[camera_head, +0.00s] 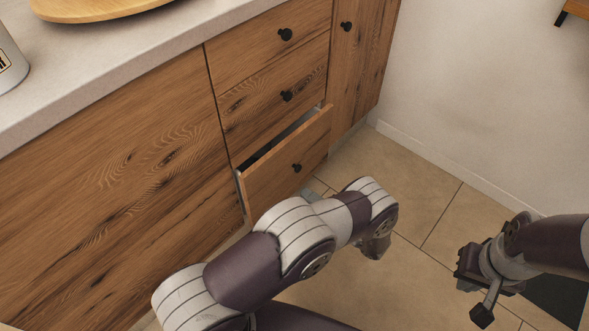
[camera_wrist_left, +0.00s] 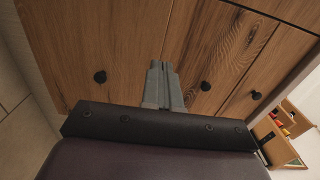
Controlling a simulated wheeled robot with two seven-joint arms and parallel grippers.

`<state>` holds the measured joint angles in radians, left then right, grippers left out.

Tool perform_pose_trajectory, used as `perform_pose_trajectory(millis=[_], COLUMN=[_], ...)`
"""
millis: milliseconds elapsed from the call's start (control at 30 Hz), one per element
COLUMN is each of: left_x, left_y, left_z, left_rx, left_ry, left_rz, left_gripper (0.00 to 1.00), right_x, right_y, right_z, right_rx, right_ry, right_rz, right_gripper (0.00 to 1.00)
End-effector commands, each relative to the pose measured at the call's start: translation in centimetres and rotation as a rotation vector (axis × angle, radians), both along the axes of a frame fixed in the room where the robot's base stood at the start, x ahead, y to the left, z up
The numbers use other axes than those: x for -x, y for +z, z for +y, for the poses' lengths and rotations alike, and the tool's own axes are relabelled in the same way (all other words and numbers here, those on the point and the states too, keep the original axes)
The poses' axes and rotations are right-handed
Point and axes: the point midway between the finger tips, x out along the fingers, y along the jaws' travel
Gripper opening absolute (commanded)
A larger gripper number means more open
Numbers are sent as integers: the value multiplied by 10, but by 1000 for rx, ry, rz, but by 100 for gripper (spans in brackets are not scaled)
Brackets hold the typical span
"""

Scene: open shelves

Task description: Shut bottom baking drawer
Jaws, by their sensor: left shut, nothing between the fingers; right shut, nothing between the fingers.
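The bottom drawer (camera_head: 285,165) has a wooden front with a black knob (camera_head: 297,168) and stands partly open, with a dark gap above its front. In the left wrist view the drawer front (camera_wrist_left: 60,45) lies beyond my left gripper (camera_wrist_left: 162,75). The gripper is shut and empty, its tips pointing at the drawer fronts near the bottom drawer's upper edge; I cannot tell if they touch. In the head view my left forearm hides most of this gripper. My right gripper (camera_head: 484,287) is shut and empty, over the floor at the right.
The middle drawer (camera_head: 275,95) and top drawer (camera_head: 265,45) above look shut. A cabinet door (camera_head: 360,70) stands to their right, a wide panel (camera_head: 110,190) to the left. The counter (camera_head: 100,75) holds a wooden board (camera_head: 100,8). Tiled floor (camera_head: 410,190) lies open before the wall.

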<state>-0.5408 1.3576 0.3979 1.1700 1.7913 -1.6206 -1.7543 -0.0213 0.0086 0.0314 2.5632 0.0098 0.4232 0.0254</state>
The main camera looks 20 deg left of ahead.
Motion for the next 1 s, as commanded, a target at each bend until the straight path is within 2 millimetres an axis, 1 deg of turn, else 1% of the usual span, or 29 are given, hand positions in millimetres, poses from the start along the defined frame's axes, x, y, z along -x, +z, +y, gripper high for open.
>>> perform_pose_trajectory(millis=[67, 167, 500, 600, 700, 833, 1000], left_x=[-2, -6, -29, -35, -40, -44, -45], left_y=[0, 0, -2, -2, -2, 0, 1], left_z=[4, 17, 86, 104, 118, 129, 133], left_rx=[-11, -11, -7, -6, -6, -7, -7], left_ry=[2, 2, 1, 2, -1, -2, -2], left_rz=[27, 30, 26, 26, 26, 26, 27], left_gripper=[0, 0, 0, 0, 0, 0, 0], right_x=[0, 0, -1, -1, -1, -1, -1], right_y=[-1, -4, -19, -25, -29, -31, -32], right_z=[0, 0, 0, 0, 0, 0, 0], right_rx=[5, 5, 6, 6, 6, 6, 6], right_ry=[32, 36, 35, 35, 35, 35, 35], right_rz=[1, 0, -2, -2, -2, -3, -3], right_gripper=[0, 0, 0, 0, 0, 0, 0])
